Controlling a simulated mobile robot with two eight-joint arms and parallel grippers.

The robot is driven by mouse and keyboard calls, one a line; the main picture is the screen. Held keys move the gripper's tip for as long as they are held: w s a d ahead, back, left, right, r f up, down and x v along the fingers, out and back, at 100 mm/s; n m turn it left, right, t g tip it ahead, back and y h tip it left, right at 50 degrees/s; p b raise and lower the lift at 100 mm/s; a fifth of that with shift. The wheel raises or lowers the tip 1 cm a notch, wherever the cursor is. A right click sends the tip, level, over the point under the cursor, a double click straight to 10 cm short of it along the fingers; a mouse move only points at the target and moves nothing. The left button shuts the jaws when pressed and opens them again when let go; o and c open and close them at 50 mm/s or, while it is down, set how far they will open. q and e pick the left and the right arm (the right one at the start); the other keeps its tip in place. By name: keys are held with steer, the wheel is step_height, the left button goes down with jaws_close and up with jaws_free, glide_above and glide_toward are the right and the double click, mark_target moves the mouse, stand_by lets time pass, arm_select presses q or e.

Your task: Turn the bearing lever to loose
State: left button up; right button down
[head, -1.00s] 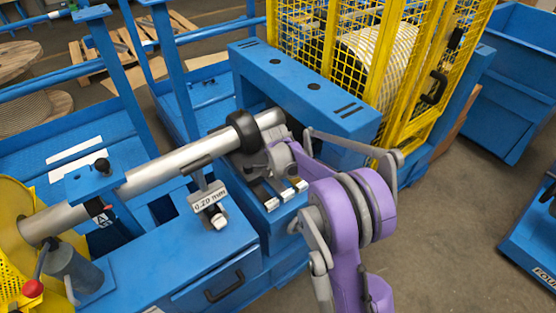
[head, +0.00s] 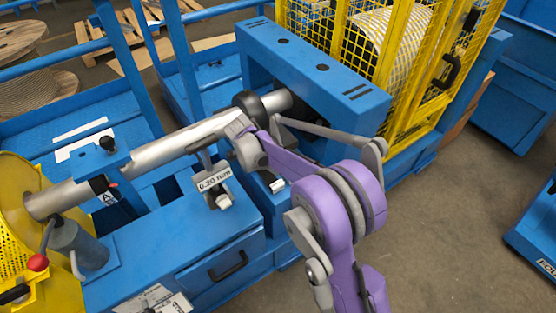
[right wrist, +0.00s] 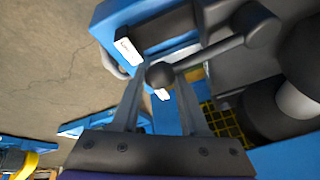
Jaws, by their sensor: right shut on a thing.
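A dark lever (right wrist: 215,55) with a round ball knob (right wrist: 160,75) at its end shows in the right wrist view. It runs from the knob up and right to a dark hub. My right gripper (right wrist: 161,82) has its two fingers on either side of the knob and is shut on it. In the head view my right gripper (head: 238,133) is beside the steel shaft (head: 175,142), near the black collar (head: 246,102). The lever is hidden behind my wrist there. My left gripper is not in view.
A red-knobbed lever (head: 38,262) is at the left. A blue beam (head: 310,75) and yellow mesh guard (head: 400,60) stand behind my right arm. Open floor (head: 455,200) lies to the right.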

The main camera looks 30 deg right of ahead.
steer(key=shift+a+m+g, duration=0.3)
steer(key=shift+a+m, duration=0.5)
steer(key=shift+c, duration=2.2)
jaws_free()
steer(key=shift+a, duration=0.15)
